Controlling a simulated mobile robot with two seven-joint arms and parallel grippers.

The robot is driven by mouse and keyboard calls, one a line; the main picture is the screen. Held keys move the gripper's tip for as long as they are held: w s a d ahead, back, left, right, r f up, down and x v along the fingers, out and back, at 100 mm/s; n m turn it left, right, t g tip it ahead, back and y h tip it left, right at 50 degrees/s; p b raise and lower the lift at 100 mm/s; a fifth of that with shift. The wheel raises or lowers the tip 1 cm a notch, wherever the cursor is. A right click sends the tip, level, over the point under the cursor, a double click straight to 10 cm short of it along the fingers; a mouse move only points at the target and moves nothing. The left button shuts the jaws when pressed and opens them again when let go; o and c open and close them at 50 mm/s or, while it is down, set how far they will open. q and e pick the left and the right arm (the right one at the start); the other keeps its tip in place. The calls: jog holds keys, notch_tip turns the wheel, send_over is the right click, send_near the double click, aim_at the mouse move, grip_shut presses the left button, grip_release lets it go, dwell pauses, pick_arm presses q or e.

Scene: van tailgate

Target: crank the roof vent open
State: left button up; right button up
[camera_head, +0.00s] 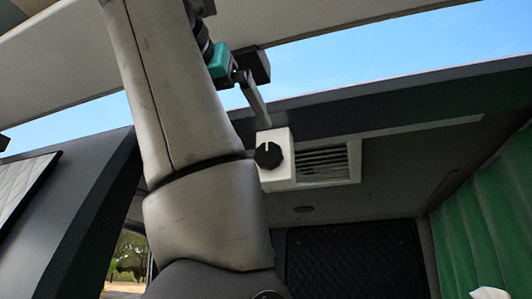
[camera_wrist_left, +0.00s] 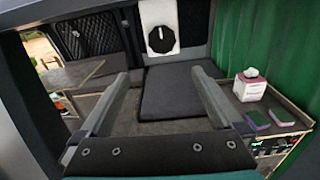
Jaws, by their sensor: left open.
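The roof vent (camera_head: 325,163) is a white slatted unit under the van's roof in the head view. A white housing (camera_head: 275,182) at its left end carries a round black knob (camera_head: 268,155) with a pale line near its top. In the left wrist view the knob (camera_wrist_left: 160,39) sits on its white plate, beyond the fingertips. My left gripper (camera_head: 263,119) is open and empty, with a grey finger just above the housing; the other finger is hard to make out in the head view. Both spread fingers show in the left wrist view (camera_wrist_left: 165,74). My right gripper is in neither view.
The dark roof edge (camera_head: 390,98) runs close above the vent. A green curtain (camera_head: 480,225) hangs at the right. In the left wrist view a dark cushion (camera_wrist_left: 180,92), a tissue box (camera_wrist_left: 249,88) and green-topped items (camera_wrist_left: 257,120) lie inside the van.

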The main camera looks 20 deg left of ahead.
aim_at(267, 153)
pick_arm(q)
jog(key=w+p, duration=0.1)
jog(key=w, duration=0.3)
jog(key=w+r+p, duration=0.1)
jog(key=w, duration=0.4)
jog(key=w+d+p, duration=0.1)
jog(key=w, duration=0.3)
jog(key=shift+w+r, duration=0.15)
jog(key=shift+w, duration=0.1)
jog(key=c, duration=1.3)
